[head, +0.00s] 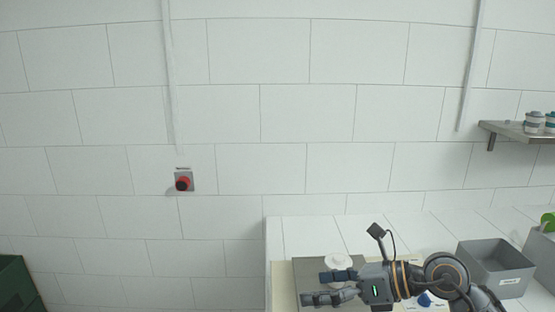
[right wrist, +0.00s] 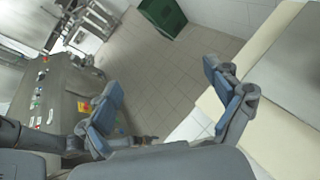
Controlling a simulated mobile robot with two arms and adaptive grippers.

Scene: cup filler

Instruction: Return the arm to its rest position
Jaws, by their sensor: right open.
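My right gripper (head: 316,287) is at the bottom of the head view, in front of the counter, with its fingers pointing left. Its two blue-padded fingers are spread with nothing between them, as the right wrist view also shows (right wrist: 163,82). A white round object (head: 338,262) shows just behind the upper finger, partly hidden by it. I cannot tell its exact kind. My left gripper is in neither view.
A grey metal plate (head: 308,267) lies on the counter, with a cream board edge (right wrist: 265,135) beside the right finger. A grey bin (head: 492,262) stands at right below a shelf (head: 510,130). A green crate (right wrist: 163,17) stands on open tiled floor (right wrist: 150,75).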

